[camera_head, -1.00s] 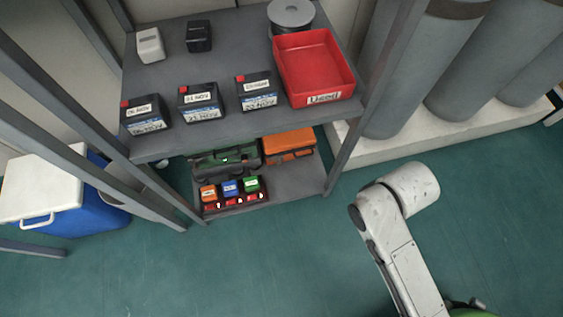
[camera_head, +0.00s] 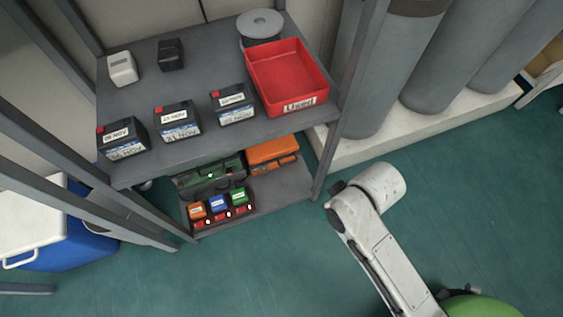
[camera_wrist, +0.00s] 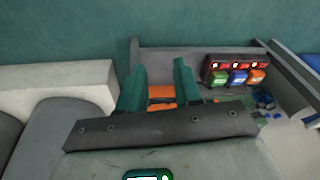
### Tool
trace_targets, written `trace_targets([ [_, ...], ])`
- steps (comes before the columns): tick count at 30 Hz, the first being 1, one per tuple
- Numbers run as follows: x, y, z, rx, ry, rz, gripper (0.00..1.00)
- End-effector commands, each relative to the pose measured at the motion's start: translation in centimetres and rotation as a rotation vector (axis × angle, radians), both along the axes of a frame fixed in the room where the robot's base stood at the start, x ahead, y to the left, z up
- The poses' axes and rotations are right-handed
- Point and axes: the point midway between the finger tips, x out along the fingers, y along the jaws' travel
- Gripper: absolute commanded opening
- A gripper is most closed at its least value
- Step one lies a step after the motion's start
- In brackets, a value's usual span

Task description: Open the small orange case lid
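The small orange case (camera_head: 272,152) lies on the lower shelf, at its right end under the upper shelf. Its lid looks shut. In the wrist view, part of the orange case (camera_wrist: 161,95) shows between my two teal fingers, and the rest is hidden by them and by a dark bar. My gripper (camera_wrist: 158,68) is open, with a clear gap between its fingertips and nothing held. I cannot tell how far it is from the case. In the head view my arm is right of the shelf, and the gripper cannot be made out.
A dark green case (camera_head: 208,175) lies left of the orange one, behind a charger with orange, blue and green blocks (camera_head: 218,205). The upper shelf (camera_head: 195,78) overhangs them, holding a red bin (camera_head: 290,78) and batteries. A shelf post (camera_head: 328,150) stands beside the case. Floor in front is clear.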

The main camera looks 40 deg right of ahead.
Motion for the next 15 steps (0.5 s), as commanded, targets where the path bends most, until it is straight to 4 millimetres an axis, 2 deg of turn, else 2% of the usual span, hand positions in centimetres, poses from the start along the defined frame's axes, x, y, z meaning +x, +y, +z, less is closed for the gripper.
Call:
trace_targets([
  [3, 4.4, 4.2, -1.6, 0.145, -0.149, -0.006, 0.34],
  [9, 10.9, 11.0, -2.5, 0.419, -0.401, -0.103, 0.34],
  [15, 15.8, 15.2, -2.1, 0.672, -0.612, -0.303, 0.34],
])
